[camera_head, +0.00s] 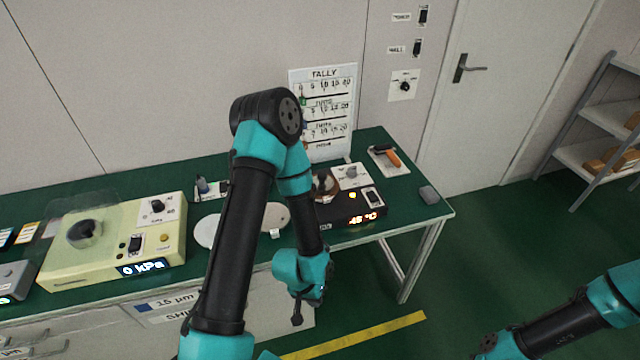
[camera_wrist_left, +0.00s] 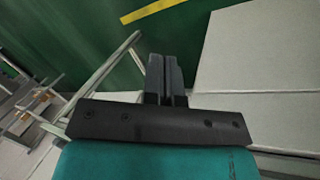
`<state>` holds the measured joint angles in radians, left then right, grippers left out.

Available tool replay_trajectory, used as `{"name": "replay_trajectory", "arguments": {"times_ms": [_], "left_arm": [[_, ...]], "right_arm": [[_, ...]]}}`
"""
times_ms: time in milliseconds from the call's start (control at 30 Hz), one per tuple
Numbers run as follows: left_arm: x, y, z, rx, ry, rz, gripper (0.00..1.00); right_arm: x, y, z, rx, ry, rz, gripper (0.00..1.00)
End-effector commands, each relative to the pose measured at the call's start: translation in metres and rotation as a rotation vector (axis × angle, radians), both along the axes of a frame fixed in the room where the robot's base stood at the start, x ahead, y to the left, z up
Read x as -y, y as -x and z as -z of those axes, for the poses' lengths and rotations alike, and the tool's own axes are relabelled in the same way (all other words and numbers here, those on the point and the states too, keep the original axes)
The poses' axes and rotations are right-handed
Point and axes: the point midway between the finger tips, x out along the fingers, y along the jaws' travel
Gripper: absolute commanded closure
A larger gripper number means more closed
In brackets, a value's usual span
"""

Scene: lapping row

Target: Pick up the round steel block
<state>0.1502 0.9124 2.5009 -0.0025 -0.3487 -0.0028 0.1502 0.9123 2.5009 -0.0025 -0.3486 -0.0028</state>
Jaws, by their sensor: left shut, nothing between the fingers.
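My left gripper (camera_head: 297,318) hangs in front of the table, below the table top, and points down. In the left wrist view its two dark fingers (camera_wrist_left: 165,75) are together with nothing between them. I cannot surely pick out the round steel block. A dark round piece (camera_head: 325,184) sits on the black heater with the 45 °C display (camera_head: 350,208), partly hidden by my left arm. Another dark round piece (camera_head: 84,233) sits under the clear cover of the cream vacuum unit (camera_head: 115,245). My gripper touches neither. My right gripper is not clearly visible.
A grey block (camera_head: 429,194) lies at the green table's right end. An orange-handled tool (camera_head: 388,156) lies on a white pad behind. Pale discs (camera_head: 208,231) lie mid-table, partly behind my arm. A white tally board (camera_head: 325,110) stands at the back.

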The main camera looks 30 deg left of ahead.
Motion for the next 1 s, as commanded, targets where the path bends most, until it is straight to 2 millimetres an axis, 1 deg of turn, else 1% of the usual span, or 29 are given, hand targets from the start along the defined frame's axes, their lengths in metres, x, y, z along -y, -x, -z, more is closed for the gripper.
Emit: {"name": "replay_trajectory", "arguments": {"times_ms": [133, 1000], "left_arm": [[0.0, 0.0, 0.0, 0.0, 0.0, 0.0, 0.99], [0.0, 0.0, 0.0, 0.0, 0.0, 0.0, 0.16]], "right_arm": [[0.0, 0.0, 0.0, 0.0, 0.0, 0.0, 0.57], [0.0, 0.0, 0.0, 0.0, 0.0, 0.0, 0.57]]}}
